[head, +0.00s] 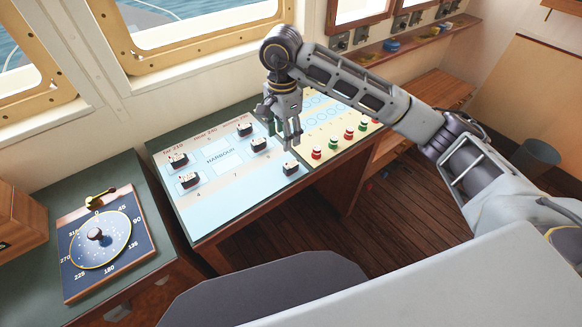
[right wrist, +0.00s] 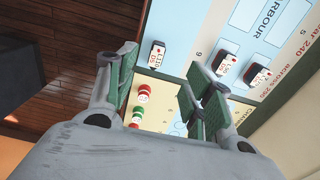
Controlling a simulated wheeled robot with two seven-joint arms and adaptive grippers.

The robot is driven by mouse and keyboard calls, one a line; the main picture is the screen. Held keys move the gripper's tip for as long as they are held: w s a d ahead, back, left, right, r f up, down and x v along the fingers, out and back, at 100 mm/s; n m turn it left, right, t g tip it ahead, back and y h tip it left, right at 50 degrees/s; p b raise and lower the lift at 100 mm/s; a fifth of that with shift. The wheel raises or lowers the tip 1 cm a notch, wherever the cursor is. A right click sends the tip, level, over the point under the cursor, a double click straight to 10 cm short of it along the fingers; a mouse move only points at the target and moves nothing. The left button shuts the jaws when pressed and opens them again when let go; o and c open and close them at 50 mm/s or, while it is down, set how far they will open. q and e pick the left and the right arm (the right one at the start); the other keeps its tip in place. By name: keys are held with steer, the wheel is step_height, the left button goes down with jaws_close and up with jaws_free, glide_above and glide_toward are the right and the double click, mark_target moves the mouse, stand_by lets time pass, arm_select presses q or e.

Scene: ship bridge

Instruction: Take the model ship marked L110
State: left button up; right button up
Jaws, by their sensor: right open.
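The model ship (right wrist: 157,55) whose small label seems to read L110 stands near the front edge of the harbour chart (head: 222,196). In the head view it is the dark and white ship (head: 290,168) at the chart's lower right. My right gripper (head: 284,128) is open and empty above the chart's right part, behind and above that ship. In the right wrist view the ship shows just beyond the gap between the open fingers (right wrist: 165,85), apart from them. My left gripper is not in view.
Two ships (head: 258,144) (head: 244,129) stand farther back, and two more (head: 188,180) (head: 178,160) stand left. A board with red and green pieces (head: 348,134) adjoins on the right. A compass dial board (head: 100,240) is at left. A grey surface fills the front.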

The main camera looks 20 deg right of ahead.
steer(key=shift+f, duration=0.1)
stand_by(0.3)
steer(key=p, duration=0.1)
glide_above(286, 165)
steer(key=shift+s+a+f, duration=0.1)
steer(key=shift+a+f, duration=0.05)
steer(key=shift+f, duration=4.05)
steer(key=shift+f, duration=0.15)
steer(key=shift+f+p, duration=0.7)
steer(key=shift+f, duration=1.8)
steer(key=shift+c, duration=0.2)
steer(key=c, duration=1)
